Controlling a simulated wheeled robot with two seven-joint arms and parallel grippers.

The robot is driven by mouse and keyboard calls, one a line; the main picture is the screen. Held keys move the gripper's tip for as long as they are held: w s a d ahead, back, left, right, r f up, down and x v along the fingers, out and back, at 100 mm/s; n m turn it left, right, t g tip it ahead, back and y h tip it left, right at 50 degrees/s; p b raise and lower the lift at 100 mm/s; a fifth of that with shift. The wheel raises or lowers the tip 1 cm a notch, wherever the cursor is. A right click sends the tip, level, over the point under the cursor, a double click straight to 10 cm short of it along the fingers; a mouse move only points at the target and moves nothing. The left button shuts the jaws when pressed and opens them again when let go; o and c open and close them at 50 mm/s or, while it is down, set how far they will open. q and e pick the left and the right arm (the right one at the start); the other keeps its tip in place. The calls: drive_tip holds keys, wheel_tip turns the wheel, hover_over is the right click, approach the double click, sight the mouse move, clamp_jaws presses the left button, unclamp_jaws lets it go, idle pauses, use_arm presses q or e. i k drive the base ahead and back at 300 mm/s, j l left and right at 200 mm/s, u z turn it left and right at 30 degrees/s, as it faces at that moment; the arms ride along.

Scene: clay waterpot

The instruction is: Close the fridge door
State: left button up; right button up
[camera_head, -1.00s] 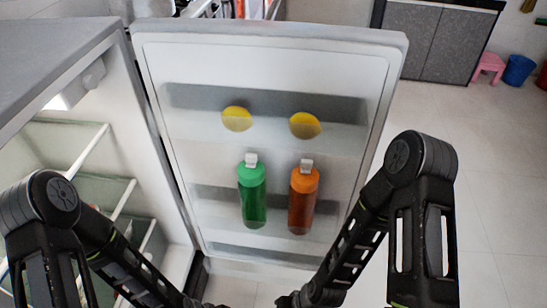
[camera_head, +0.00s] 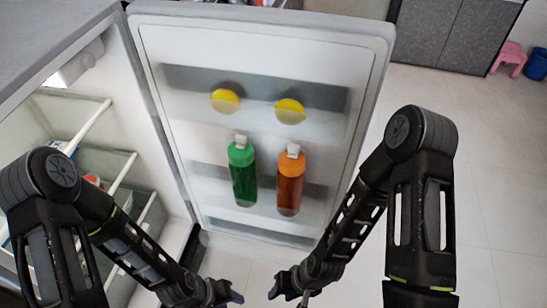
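The white fridge door (camera_head: 255,60) stands open in the middle of the head view, hinged on its left side to the fridge body (camera_head: 50,40). Its inner face is toward me. The door's shelves hold two yellow lemon-like items (camera_head: 225,100), a green bottle (camera_head: 242,175) and an orange bottle (camera_head: 290,182). My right gripper (camera_head: 287,292) is low in the picture, below the door's lower edge in the view; its finger gap is hard to make out. My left gripper (camera_head: 232,296) is low too, left of the right one. Both look apart from the door.
The fridge interior on the left has glass shelves (camera_head: 100,165). Grey cabinets (camera_head: 455,35), a pink stool (camera_head: 508,58) and a blue bin (camera_head: 537,63) stand at the back right. The tiled floor (camera_head: 490,170) to the right is clear.

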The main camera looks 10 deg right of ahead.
sight(336, 67)
drive_tip(key=l+u, duration=0.15)
drive_tip(key=l, duration=0.25)
drive_tip(key=k+l+u, duration=0.2)
drive_tip(key=l, duration=0.2)
drive_tip(key=l+u, duration=0.15)
drive_tip(key=l, duration=0.25)
drive_tip(key=k+l+u, duration=0.15)
drive_tip(key=l, duration=0.2)
drive_tip(key=k+l+u, duration=0.2)
drive_tip(key=l, duration=0.2)
drive_tip(key=l+u, duration=0.15)
drive_tip(key=l, duration=0.2)
drive_tip(key=l+u, duration=0.3)
drive_tip(key=l, duration=0.4)
drive_tip(key=l+u, duration=0.35)
drive_tip(key=l, duration=0.35)
drive_tip(key=k+l+u, duration=0.1)
drive_tip(key=l+u, duration=0.2)
drive_tip(key=l, duration=0.35)
drive_tip(key=i+l+u, duration=0.4)
drive_tip(key=l, duration=0.25)
drive_tip(key=l+u, duration=0.25)
drive_tip(key=i+l+u, duration=0.2)
drive_tip(key=l, duration=0.35)
